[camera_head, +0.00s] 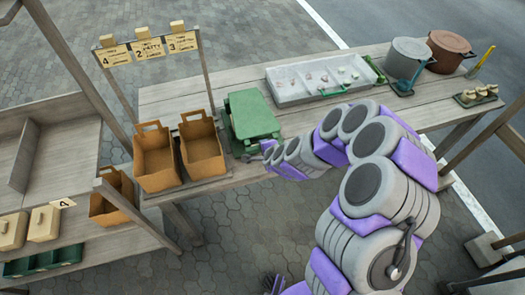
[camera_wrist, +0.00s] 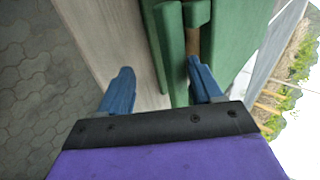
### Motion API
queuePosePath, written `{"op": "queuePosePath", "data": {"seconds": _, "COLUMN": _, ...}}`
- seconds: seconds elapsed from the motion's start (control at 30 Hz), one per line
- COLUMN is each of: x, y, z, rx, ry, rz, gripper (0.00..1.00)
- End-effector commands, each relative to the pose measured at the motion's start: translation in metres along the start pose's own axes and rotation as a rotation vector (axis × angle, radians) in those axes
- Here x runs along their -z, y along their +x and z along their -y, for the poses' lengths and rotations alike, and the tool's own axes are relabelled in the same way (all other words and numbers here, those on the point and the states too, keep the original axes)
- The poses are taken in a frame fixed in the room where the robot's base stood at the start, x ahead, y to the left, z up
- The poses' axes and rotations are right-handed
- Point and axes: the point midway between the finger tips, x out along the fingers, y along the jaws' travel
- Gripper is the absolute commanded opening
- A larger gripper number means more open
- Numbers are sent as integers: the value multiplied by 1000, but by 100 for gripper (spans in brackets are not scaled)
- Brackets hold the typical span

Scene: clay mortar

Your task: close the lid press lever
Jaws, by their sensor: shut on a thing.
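A green press (camera_head: 252,112) with a flat top stands on the wooden table, right of the paper bags. My gripper (camera_head: 268,150) is at its near right corner, with my arm reaching in from the right. In the wrist view, my gripper's two blue fingers (camera_wrist: 162,82) stand apart, with a long green bar (camera_wrist: 170,45) between them. This bar looks like the press lever, and the jaws are shut on it. The wide green body of the press (camera_wrist: 238,40) lies to the right. The lever is mostly hidden by my gripper in the head view.
Two brown paper bags (camera_head: 202,150) stand left of the press, below numbered order cards (camera_head: 150,48). A grey tray (camera_head: 320,78) lies right of the press. Pots (camera_head: 407,58) stand at the far right. The table's front edge is close to my gripper.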

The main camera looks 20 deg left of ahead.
Motion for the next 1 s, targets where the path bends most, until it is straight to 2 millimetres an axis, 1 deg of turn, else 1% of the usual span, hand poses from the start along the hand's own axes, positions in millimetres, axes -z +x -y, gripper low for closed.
{"op": "queuePosePath", "data": {"seconds": 0.03, "x": -1, "y": 0, "z": -5, "rx": -12, "ry": 5, "rz": 3, "gripper": 43}}
{"op": "queuePosePath", "data": {"seconds": 0.5, "x": -3, "y": 4, "z": -3, "rx": -13, "ry": 3, "rz": -1, "gripper": 43}}
{"op": "queuePosePath", "data": {"seconds": 0.63, "x": -4, "y": 1, "z": -3, "rx": -15, "ry": 2, "rz": 0, "gripper": 43}}
{"op": "queuePosePath", "data": {"seconds": 0.77, "x": -5, "y": -14, "z": -2, "rx": -16, "ry": 2, "rz": 2, "gripper": 43}}
{"op": "queuePosePath", "data": {"seconds": 1.0, "x": -1, "y": -62, "z": 2, "rx": -5, "ry": 5, "rz": -2, "gripper": 43}}
